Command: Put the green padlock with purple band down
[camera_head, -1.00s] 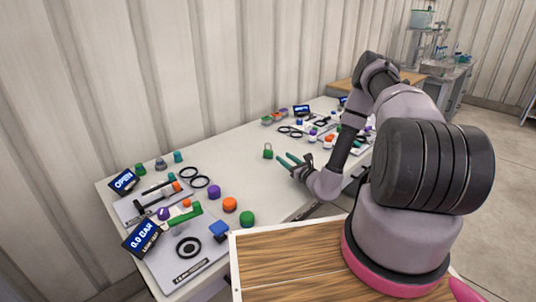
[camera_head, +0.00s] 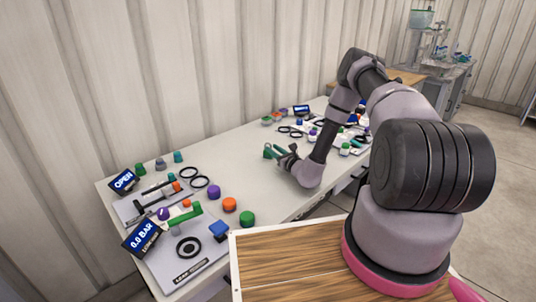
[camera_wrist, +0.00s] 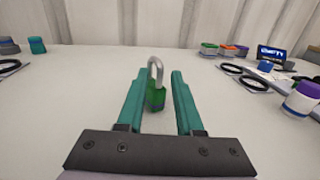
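The green padlock (camera_wrist: 156,97) stands upright on the white table, with its grey shackle up. A dark bluish-purple strip shows low on its body in the wrist view. In the head view the padlock (camera_head: 267,152) is small, at the fingertips. My gripper (camera_wrist: 159,76) is open, with one teal finger on each side of the padlock. The padlock sits closer to the left finger, and a gap shows at the right finger. I cannot tell whether the left finger touches it. In the head view my gripper (camera_head: 273,150) is low over the table.
Bare table (camera_head: 235,155) lies around the padlock. To the left are a panel with a "0.0 BAR" display (camera_head: 141,238), black rings and coloured caps. To the right are more rings and a white jar with a purple lid (camera_wrist: 301,99). A wall stands behind.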

